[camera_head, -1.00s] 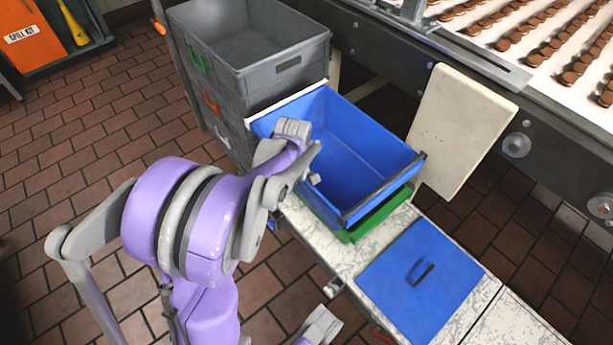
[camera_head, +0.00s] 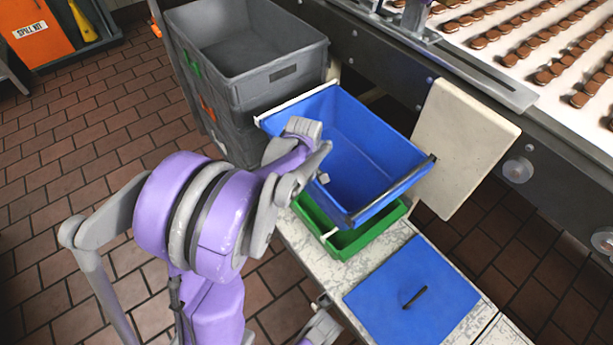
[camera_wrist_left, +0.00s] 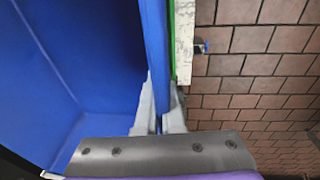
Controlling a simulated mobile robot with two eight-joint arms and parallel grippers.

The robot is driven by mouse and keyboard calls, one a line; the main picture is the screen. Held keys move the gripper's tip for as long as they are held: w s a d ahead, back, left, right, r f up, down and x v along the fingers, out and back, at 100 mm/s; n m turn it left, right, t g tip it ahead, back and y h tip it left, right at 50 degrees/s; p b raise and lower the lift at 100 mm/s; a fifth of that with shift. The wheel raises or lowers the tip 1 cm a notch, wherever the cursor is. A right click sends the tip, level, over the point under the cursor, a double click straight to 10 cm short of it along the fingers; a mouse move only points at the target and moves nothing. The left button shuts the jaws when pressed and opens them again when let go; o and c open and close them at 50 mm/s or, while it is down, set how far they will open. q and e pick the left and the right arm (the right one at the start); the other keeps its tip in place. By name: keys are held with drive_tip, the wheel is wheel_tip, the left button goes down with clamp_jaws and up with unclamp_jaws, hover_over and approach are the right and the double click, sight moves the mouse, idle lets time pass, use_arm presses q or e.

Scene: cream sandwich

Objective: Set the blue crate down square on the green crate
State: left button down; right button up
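The blue crate (camera_head: 350,140) is open-topped and empty, with a dark bar along its near rim and a pale strip along its far rim. It is over the green crate (camera_head: 345,242), whose near end and near left side show below it. A gap shows between them at the near end; contact farther back is hidden. The blue crate looks slightly skewed to the green one. My left gripper (camera_head: 322,178) is at the blue crate's left wall. In the left wrist view its fingers (camera_wrist_left: 160,108) straddle that wall, shut on it. My right gripper is not identifiable.
The green crate stands on a pale, worn bench (camera_head: 320,262). A flat blue lid (camera_head: 385,290) with a dark handle lies nearer. Stacked grey crates (camera_head: 255,90) stand close behind left. A cream board (camera_head: 465,145) and the conveyor (camera_head: 480,60) are to the right.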

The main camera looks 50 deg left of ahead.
use_arm(q)
drive_tip(key=shift+f+b, duration=2.6)
drive_tip(key=shift+f, duration=1.15)
drive_tip(key=c, duration=1)
unclamp_jaws()
drive_tip(key=shift+o, duration=0.2)
drive_tip(key=shift+d, duration=0.1)
wheel_tip(320, 180, up, 11)
drive_tip(key=p, duration=0.4)
hover_over(307, 192)
drive_tip(key=s+d, duration=0.2)
drive_tip(key=s, duration=0.1)
drive_tip(key=shift+w+f, duration=0.15)
drive_tip(key=shift+w, duration=0.1)
